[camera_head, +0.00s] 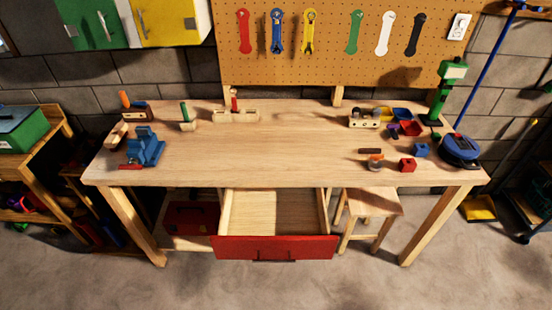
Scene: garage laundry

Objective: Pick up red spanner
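The red spanner (243,31) hangs upright on the pegboard (340,66), leftmost in a row of spanners above the back of the workbench. A blue spanner (277,31) hangs beside it on the right, with a small gap between them. Nothing covers the red spanner. Neither of my grippers shows in the head view.
The workbench (270,151) has a clear middle, with a blue vise (143,147) at left and several small items at right. Its red-fronted drawer (275,247) stands open and looks empty. A wooden stool (372,201) stands beside the drawer. Green and yellow cabinets (171,21) hang left of the pegboard.

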